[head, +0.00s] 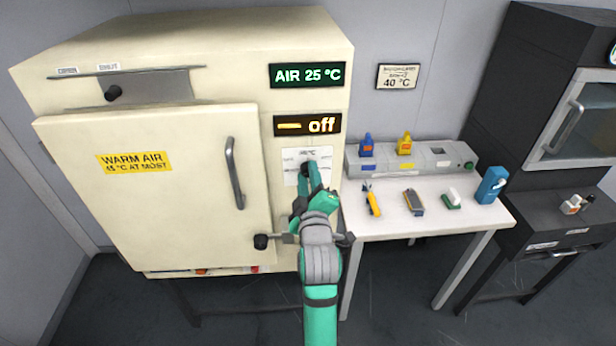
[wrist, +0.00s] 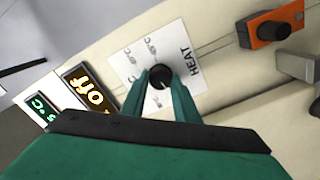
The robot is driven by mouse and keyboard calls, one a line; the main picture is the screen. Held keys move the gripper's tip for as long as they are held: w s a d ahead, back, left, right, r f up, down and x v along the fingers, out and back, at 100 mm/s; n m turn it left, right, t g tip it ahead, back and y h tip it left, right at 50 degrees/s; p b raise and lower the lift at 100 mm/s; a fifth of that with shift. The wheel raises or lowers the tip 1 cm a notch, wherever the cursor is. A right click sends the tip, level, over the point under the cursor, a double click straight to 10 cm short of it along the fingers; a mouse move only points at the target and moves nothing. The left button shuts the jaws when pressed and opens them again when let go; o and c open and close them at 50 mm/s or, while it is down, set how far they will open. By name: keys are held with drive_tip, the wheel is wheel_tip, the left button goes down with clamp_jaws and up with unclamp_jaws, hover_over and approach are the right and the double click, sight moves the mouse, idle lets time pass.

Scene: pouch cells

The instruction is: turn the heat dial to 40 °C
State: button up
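The heat dial is a dark round knob (wrist: 160,77) on a white card (wrist: 140,58) marked HEAT with °C marks around it; I cannot read its pointer. The card (head: 293,157) is on the right front of the cream cabinet (head: 200,45). My gripper (head: 310,168) is at the card and hides much of it. In the wrist view its two green fingers (wrist: 160,80) lie on either side of the knob and look closed against it. The lit display above the card (head: 307,124) reads off. The one over it (head: 307,75) reads AIR 25 °C.
The cabinet door with its handle (head: 235,172) is shut, left of my arm. A wall sign (head: 398,77) reads 40 °C. A white table (head: 385,222) with small tools stands right.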

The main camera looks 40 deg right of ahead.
drive_tip(key=shift+f+m, duration=0.1)
drive_tip(key=shift+m, duration=0.4)
drive_tip(key=shift+d+f+m, duration=0.1)
drive_tip(key=shift+f+m, duration=0.05)
drive_tip(key=shift+m, duration=7.05)
drive_tip(key=shift+d+f+m, duration=0.1)
drive_tip(key=shift+m, duration=7.1)
drive_tip(key=shift+a, duration=0.1)
drive_tip(key=o, duration=1.1)
drive_tip(key=shift+r, duration=0.15)
